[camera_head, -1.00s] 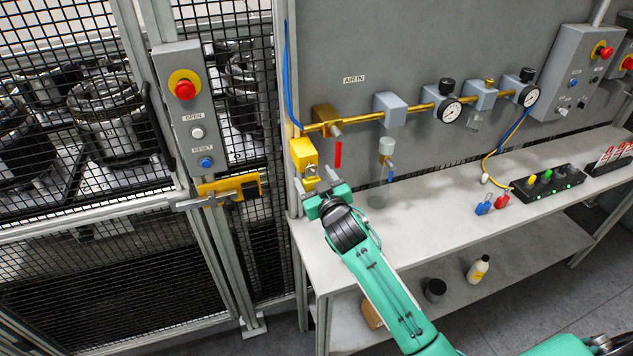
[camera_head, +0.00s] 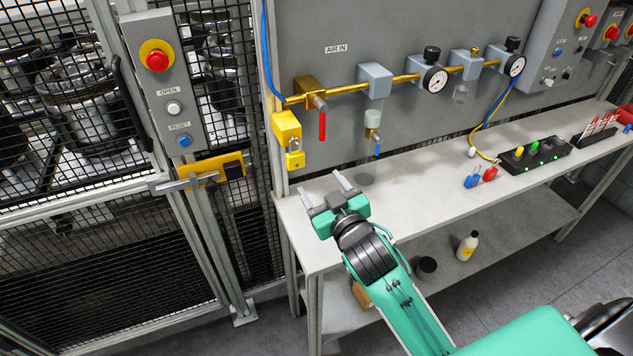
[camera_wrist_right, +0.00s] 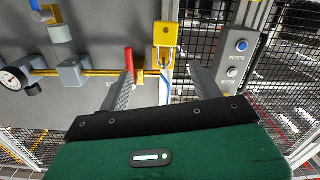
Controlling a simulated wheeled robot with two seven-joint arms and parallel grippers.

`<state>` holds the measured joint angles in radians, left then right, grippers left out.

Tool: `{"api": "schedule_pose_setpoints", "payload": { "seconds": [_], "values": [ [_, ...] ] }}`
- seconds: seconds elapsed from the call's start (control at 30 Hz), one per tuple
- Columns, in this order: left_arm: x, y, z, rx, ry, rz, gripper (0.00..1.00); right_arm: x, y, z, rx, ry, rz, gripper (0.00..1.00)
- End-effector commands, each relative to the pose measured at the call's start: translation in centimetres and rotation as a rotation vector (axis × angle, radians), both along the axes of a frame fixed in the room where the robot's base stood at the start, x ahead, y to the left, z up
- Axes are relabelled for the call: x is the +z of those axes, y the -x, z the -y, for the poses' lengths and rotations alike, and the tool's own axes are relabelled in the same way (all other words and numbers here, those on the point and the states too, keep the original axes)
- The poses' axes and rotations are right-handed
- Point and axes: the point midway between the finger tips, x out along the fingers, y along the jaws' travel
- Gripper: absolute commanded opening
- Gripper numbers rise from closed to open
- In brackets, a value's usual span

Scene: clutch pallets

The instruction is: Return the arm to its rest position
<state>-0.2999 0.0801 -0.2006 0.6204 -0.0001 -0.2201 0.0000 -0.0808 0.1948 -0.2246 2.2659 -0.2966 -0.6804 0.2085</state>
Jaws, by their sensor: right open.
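My right gripper (camera_head: 325,190) is open and empty above the left end of the workbench (camera_head: 450,165). Its two grey fingers stand apart, and they also show in the right wrist view (camera_wrist_right: 160,88). The yellow box with a padlock (camera_head: 287,135) hangs on the post just beyond the fingers, apart from them. In the right wrist view the padlock (camera_wrist_right: 164,56) appears between the fingers, farther off. My left gripper is not in view.
A brass air pipe with a red-handled valve (camera_head: 322,125) and gauges (camera_head: 434,79) runs along the wall panel. A mesh fence with a button box (camera_head: 165,85) stands at left. Padlocks (camera_head: 472,182) and a black tray (camera_head: 535,155) are on the bench, a bottle (camera_head: 467,246) below.

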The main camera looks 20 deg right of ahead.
Motion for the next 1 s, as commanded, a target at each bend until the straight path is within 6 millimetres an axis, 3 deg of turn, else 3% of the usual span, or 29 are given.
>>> {"api": "schedule_pose_setpoints", "payload": {
  "seconds": [0.23, 0.37, 0.5, 0.6, 0.8, 1.0],
  "values": [
    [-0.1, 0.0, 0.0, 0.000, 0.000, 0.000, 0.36, -0.7, 0.7, 0.2, -0.006, -0.002, -0.029, 0.65],
    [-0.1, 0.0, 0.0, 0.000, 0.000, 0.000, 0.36, -4.6, 3.1, 0.9, -0.036, -0.013, -0.187, 0.65],
    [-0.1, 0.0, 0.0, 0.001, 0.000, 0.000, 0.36, -11.1, 8.8, 1.9, -0.074, -0.024, -0.488, 0.65],
    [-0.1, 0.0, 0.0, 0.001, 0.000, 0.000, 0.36, -14.7, 13.3, 2.2, -0.083, -0.025, -0.686, 0.65],
    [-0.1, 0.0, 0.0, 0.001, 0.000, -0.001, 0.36, -18.7, 21.1, 2.4, -0.075, -0.024, -0.985, 0.65],
    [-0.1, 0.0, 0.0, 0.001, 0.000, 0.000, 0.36, -20.7, 28.1, 2.3, -0.048, -0.019, -1.233, 0.65]
  ]
}}
